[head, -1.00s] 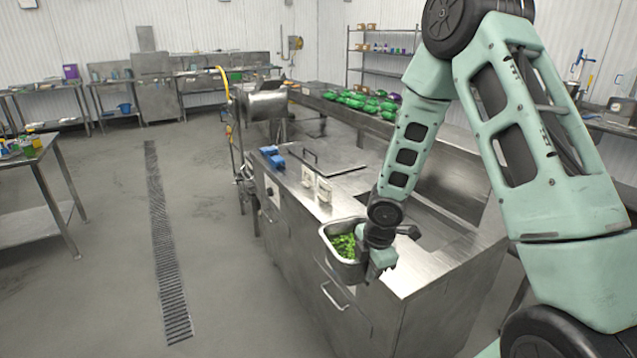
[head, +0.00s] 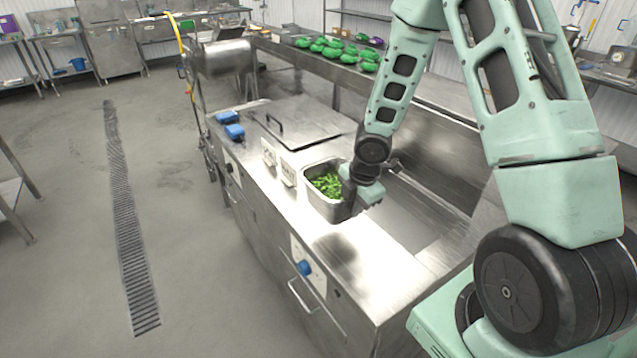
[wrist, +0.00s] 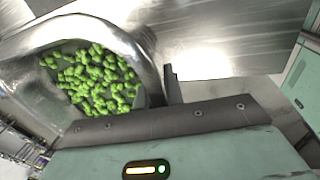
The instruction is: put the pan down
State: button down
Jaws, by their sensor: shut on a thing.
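The pan (head: 313,196) is a small steel pan with green pieces (head: 327,185) in it. It is in the middle of the head view, over the front part of the steel counter (head: 352,262). My gripper (head: 352,203) is at the pan's right side and is shut on its wall. In the wrist view the pan (wrist: 150,50) fills the upper left, with the green pieces (wrist: 95,80) inside. A dark shadow lies on the counter just below the pan in the head view. I cannot tell whether the pan's base touches the counter.
White label holders (head: 288,172) stand just left of the pan. A flat steel lid with a handle (head: 305,125) and blue objects (head: 230,125) lie farther back. A sunken opening (head: 405,215) is to the right. The counter's front corner is clear.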

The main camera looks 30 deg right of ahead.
jog(key=shift+f+b, duration=1.2)
jog(key=shift+f, duration=3)
jog(key=shift+f, duration=0.15)
jog(key=c, duration=1.5)
grip_release()
notch_tip(320, 180, up, 12)
jog(key=s+p, duration=0.2)
jog(key=p, duration=0.2)
jog(key=s+a+r+m, duration=0.2)
jog(key=a+r+m, duration=0.1)
jog(key=a+r, duration=0.55)
jog(key=s+a+r+m, duration=0.2)
jog(key=s+a, duration=0.4)
jog(key=s+a+r+m+g, duration=0.1)
jog(key=s+a+r+m, duration=0.2)
jog(key=s+a, duration=0.3)
jog(key=s+a+r+m+g, duration=0.1)
jog(key=s+a+r+m, duration=0.1)
jog(key=s+a, duration=0.4)
jog(key=shift+s+r+m+y, duration=0.3)
jog(key=shift+s+r+m, duration=0.1)
jog(key=shift+s+r, duration=0.3)
